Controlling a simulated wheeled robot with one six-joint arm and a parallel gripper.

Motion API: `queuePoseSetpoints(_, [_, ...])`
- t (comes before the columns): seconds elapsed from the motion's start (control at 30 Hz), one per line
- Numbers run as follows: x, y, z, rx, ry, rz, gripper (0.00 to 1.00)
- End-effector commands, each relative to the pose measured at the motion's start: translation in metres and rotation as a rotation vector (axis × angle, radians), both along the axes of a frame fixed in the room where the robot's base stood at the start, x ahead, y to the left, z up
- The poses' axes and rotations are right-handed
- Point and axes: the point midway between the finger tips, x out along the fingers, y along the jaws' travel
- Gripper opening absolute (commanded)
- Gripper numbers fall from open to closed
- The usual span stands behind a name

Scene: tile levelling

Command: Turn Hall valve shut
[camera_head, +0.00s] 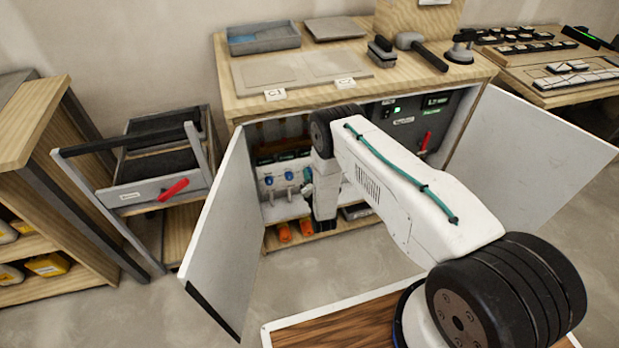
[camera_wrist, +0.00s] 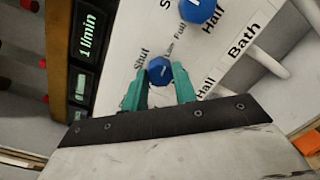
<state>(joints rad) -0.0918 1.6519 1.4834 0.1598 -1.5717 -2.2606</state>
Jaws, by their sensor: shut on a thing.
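The valve panel (camera_head: 283,178) with its row of blue knobs is inside the open cabinet in the head view. In the wrist view my gripper (camera_wrist: 160,82) has its teal fingers on either side of a blue valve knob (camera_wrist: 159,70) and is shut on it. A label reading Hall is to the right of this knob, and the word Shut is at its upper left. The knob's pale mark is too small to read surely. Another blue knob (camera_wrist: 197,9) is above, with the Bath label (camera_wrist: 243,40) nearby. In the head view my arm hides the fingertips.
The white cabinet doors (camera_head: 222,235) and (camera_head: 535,150) stand open on both sides of my arm. A black display (camera_wrist: 88,35) is left of the knobs, and white pipes (camera_wrist: 268,62) stick out at the right. Orange items (camera_head: 284,232) lie on the cabinet floor.

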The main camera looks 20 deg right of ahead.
Motion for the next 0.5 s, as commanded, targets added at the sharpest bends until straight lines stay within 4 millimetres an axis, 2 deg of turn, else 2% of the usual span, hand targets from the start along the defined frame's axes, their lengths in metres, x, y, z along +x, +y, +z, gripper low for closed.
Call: queuePoseSetpoints(0.5, [-0.0010,0.0013,-0.0022,-0.449,0.004,0.003,0.05])
